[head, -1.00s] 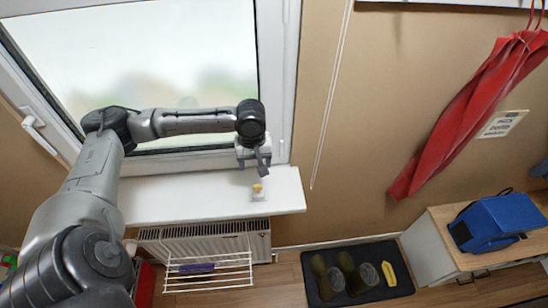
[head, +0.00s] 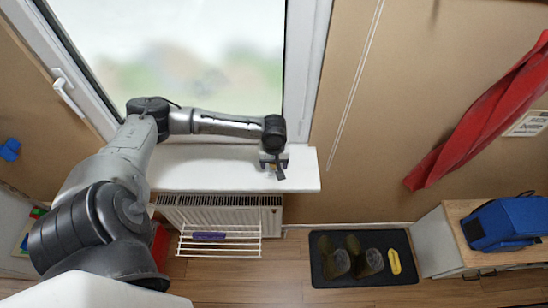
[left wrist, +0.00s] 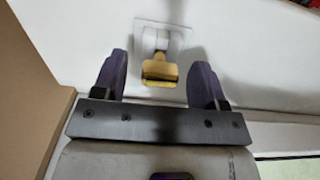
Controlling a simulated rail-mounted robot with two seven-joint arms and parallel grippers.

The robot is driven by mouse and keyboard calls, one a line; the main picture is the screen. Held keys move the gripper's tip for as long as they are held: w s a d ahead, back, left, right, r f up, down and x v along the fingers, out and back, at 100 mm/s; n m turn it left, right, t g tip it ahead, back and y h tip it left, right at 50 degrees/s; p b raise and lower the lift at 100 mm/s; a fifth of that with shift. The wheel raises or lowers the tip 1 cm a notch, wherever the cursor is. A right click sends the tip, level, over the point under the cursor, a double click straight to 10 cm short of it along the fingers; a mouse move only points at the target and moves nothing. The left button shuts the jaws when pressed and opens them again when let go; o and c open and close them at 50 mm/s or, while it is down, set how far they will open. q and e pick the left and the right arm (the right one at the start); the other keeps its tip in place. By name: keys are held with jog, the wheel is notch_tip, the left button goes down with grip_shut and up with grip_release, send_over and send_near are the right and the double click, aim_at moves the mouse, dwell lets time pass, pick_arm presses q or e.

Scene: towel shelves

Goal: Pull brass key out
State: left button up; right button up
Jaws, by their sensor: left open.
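The brass key (left wrist: 160,70) stands in a small white and clear lock plate (left wrist: 163,40) on the white windowsill (head: 215,172). Its flat yellow bow faces the left wrist camera. My left gripper (head: 277,170) is over the sill's right end and hides the key in the head view. In the left wrist view my left gripper (left wrist: 158,78) is open, with one dark purple finger on each side of the key and a gap on both sides. I cannot tell how deep the key sits. My right gripper is not in view.
The window pane and frame (head: 300,80) rise behind the sill. A radiator (head: 230,212) and a white wire rack (head: 220,245) are below it. A dark mat (head: 325,285) with boots lies on the floor. A blue bag (head: 503,222) sits on a cabinet at right.

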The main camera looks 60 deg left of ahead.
pick_arm(q)
jog(key=shift+f, duration=0.15)
jog(key=shift+c, duration=0.3)
jog(key=c, duration=0.7)
jog(key=shift+c, duration=1.2)
jog(key=shift+r, duration=0.2)
jog(key=shift+r+p, duration=1.2)
jog(key=shift+p, duration=0.6)
jog(key=shift+r+p, duration=1.25)
jog(key=shift+p, duration=0.3)
jog(key=shift+r, duration=0.1)
